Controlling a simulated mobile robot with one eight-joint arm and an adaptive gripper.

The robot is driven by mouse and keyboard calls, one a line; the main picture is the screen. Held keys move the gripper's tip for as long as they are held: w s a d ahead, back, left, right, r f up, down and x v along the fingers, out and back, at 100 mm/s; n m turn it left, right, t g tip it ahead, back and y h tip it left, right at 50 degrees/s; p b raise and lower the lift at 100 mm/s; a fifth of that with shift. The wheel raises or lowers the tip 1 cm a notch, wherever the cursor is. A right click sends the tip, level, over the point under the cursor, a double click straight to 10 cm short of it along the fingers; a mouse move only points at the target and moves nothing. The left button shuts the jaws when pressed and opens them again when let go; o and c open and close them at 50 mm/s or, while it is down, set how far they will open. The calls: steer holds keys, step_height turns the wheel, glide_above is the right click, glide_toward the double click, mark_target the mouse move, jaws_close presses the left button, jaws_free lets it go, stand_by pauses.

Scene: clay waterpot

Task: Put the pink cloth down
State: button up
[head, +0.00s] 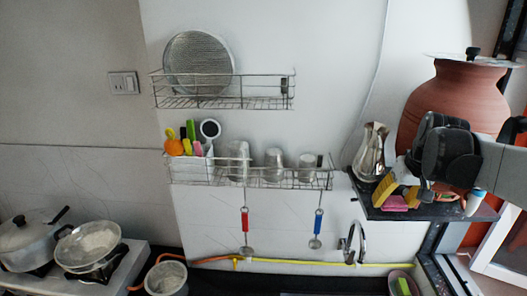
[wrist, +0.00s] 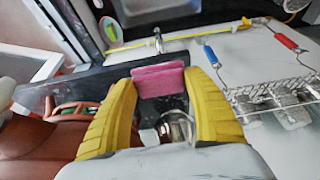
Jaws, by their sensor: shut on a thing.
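The pink cloth (head: 394,204) is a small folded pad at the dark corner shelf (head: 436,212), below the clay waterpot (head: 455,105). My gripper (head: 398,197) points down over the shelf with its yellow fingers on either side of the cloth. In the wrist view the cloth (wrist: 160,81) lies between the tips of my gripper (wrist: 160,84), which is shut on it. Whether the cloth's underside touches the shelf cannot be told. The back of the shelf is partly hidden by my gripper.
A metal jug (head: 371,152) stands on the shelf just left of my gripper. Wire racks (head: 250,180) with cups hang on the wall to the left. A tap (head: 352,242) and a bowl with a green sponge (head: 403,284) are below.

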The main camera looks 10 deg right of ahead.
mark_target(385, 201)
steer(key=w, duration=0.2)
steer(key=w+d, duration=0.1)
steer(key=w, duration=0.1)
steer(key=shift+w+p, duration=0.25)
steer(key=shift+p, duration=0.1)
steer(key=shift+d+f+p, duration=0.15)
steer(key=shift+f+p, duration=0.25)
steer(key=shift+f, duration=1.4)
steer(key=shift+f, duration=0.1)
steer(key=o, duration=0.9)
